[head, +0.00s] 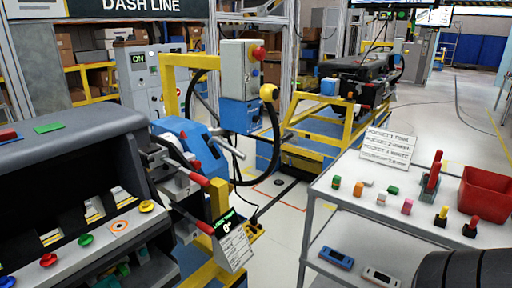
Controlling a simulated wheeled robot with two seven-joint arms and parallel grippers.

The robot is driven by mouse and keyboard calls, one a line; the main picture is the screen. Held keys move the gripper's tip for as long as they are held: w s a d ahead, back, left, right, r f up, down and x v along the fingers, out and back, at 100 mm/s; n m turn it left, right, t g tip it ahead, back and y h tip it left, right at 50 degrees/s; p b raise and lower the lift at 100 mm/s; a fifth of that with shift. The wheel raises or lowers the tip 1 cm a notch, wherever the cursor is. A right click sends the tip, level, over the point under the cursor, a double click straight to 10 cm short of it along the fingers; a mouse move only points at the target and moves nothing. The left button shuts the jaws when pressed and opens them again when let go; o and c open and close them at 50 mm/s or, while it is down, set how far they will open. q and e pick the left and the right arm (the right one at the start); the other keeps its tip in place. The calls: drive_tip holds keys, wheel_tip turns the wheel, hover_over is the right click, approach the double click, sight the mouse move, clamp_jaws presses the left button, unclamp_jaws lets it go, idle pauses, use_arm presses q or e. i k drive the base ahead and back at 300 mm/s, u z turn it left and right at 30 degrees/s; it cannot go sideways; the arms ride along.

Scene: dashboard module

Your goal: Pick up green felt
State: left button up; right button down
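Several small green pieces are in view, and I cannot tell which is felt. A flat green patch (48,127) lies on top of the grey dashboard module (90,146) at the left. On the white cart (340,208) at the right, a small green piece (336,182) stands near the left edge. Another green piece (393,190) lies further right, between white and pink pieces. A dark rounded part at the bottom right looks like part of my arm. Neither gripper shows, and no gripper is near the green pieces.
The cart top also holds an orange piece (358,189), a pink piece (407,206), a red bin (487,191) and a lettered sign (388,147). Two devices lie on its lower shelf. A blue and yellow clamp fixture (190,145) stands beside the dashboard. Floor shows between fixture and cart.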

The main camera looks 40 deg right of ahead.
sight(391, 190)
drive_tip(key=z, duration=2.45)
drive_tip(key=k, duration=0.5)
drive_tip(key=z, duration=0.5)
drive_tip(key=i, duration=0.5)
drive_tip(key=z, duration=0.05)
